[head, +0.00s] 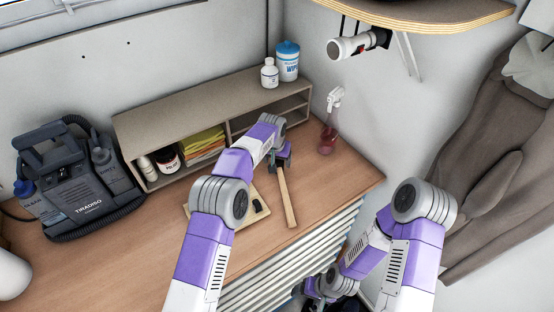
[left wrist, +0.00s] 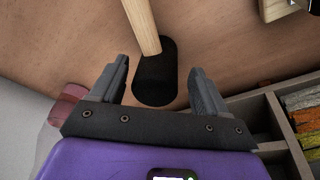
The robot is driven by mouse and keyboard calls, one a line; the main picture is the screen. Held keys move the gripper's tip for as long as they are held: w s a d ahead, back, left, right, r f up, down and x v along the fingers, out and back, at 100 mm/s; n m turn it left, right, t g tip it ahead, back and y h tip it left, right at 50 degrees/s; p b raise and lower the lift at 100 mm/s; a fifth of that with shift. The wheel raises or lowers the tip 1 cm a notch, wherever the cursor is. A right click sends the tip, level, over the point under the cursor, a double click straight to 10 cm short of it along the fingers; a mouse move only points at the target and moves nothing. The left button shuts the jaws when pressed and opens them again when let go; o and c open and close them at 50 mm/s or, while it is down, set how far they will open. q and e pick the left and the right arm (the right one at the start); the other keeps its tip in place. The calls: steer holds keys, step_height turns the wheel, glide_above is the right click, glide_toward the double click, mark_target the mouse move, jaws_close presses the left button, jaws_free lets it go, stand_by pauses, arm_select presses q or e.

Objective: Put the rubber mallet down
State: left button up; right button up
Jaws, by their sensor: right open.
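The rubber mallet (head: 288,203) has a pale wooden handle and a black head. It appears to lie on the wooden worktop, handle pointing toward the front edge. My left gripper (head: 282,161) is over the head end and partly covers it in the head view. In the left wrist view, the mallet's black head (left wrist: 155,88) is between the fingers of my left gripper (left wrist: 159,82), with a gap showing on each side. The left gripper is open. My right gripper (head: 335,298) is low at the bottom edge, in front of the drawers, and only partly visible.
A wooden board (head: 259,209) lies left of the mallet. A shelf unit (head: 190,97) with bottles and cloths stands behind. A red spray bottle (head: 329,132) stands at the back right. A black machine (head: 75,182) is at left.

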arm_select(q)
steer(key=shift+r, duration=0.1)
steer(key=shift+r, duration=0.4)
steer(key=v, duration=1.1)
steer(key=shift+s+r+b, duration=0.15)
steer(key=shift+r+b, duration=0.05)
steer(key=shift+b, duration=0.1)
